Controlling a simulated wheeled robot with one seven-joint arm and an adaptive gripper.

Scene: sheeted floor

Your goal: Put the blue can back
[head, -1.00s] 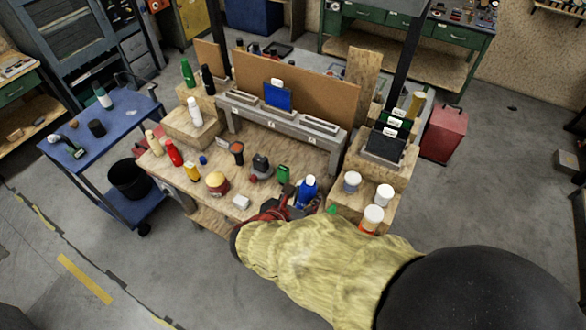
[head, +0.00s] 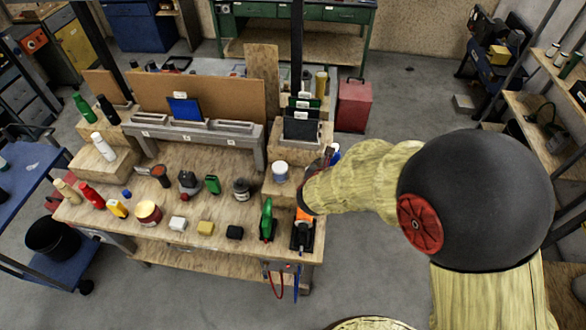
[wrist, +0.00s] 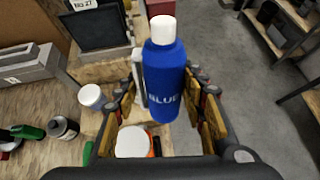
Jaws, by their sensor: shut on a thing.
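The blue can (wrist: 165,80) has a white cap and the word BLUE on its side. My gripper (wrist: 167,100) is shut around it in the wrist view, with a finger on each side, and the can looks upright. In the head view, only a small blue and white part of the can (head: 336,151) shows past my gripper, at the right end of the bench's raised wooden block. My arm hides the rest.
The wooden bench (head: 160,240) holds several bottles, jars and small blocks. A white-lidded jar (head: 280,171) stands on the right-hand block, close to my gripper. Black panels (head: 300,125) stand behind it. A red box (head: 353,105) stands on the floor beyond. Floor right of the bench is open.

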